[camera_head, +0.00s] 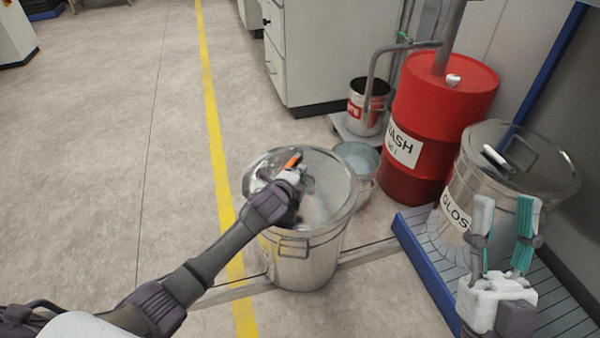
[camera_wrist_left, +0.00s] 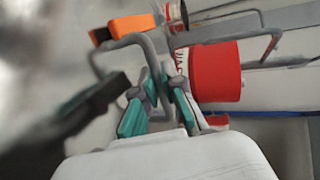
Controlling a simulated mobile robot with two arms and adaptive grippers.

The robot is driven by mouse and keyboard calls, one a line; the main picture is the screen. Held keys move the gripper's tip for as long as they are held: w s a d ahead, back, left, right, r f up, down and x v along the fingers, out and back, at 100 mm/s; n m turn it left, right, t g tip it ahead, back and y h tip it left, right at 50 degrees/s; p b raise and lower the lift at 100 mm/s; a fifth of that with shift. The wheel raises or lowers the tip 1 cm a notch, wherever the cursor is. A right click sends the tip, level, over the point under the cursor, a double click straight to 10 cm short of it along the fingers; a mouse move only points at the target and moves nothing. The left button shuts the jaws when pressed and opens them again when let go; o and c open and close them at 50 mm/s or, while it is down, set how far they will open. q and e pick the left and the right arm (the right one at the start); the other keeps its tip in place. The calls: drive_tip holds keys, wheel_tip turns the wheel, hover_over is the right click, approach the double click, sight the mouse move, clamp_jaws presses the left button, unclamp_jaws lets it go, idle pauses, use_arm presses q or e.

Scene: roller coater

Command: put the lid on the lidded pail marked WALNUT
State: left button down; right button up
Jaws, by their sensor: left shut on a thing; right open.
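A steel pail (camera_head: 318,262) stands on the floor in the middle of the head view. Its label is mostly hidden behind my left arm, so I cannot read WALNUT on it. A shiny round lid (camera_head: 332,190) is over the pail's mouth; I cannot tell whether it sits fully on the rim. My left gripper (camera_head: 291,178) is shut on the lid's handle, which also shows as a grey loop in the left wrist view (camera_wrist_left: 150,50). My right gripper (camera_head: 506,235) is open and empty, in front of the pail marked GLOSS.
The GLOSS pail (camera_head: 455,212) wears its lid and stands on a blue-edged slatted platform (camera_head: 420,262) at right. A red WASH drum (camera_head: 425,120), a small open bucket (camera_head: 358,160) and a red-labelled can (camera_head: 366,118) stand behind.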

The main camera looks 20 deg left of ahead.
use_arm(q)
drive_tip(key=shift+r, duration=0.15)
use_arm(e)
drive_tip(key=shift+w+f, duration=0.1)
drive_tip(key=shift+w, duration=0.15)
use_arm(q)
drive_tip(key=shift+p, duration=0.3)
use_arm(e)
drive_tip(key=shift+w+f+g+h, duration=0.5)
drive_tip(key=shift+w+f+g, duration=0.1)
drive_tip(key=shift+g, duration=0.2)
drive_tip(key=shift+a, duration=0.1)
drive_tip(key=shift+w+f+g, duration=0.6)
drive_tip(key=shift+w+f, duration=0.05)
drive_tip(key=shift+f, duration=0.15)
drive_tip(key=shift+r, duration=0.1)
use_arm(q)
drive_tip(key=shift+f, duration=0.25)
use_arm(e)
drive_tip(key=shift+s+r+t, duration=0.35)
drive_tip(key=shift+r+t, duration=0.15)
drive_tip(key=shift+r, duration=0.1)
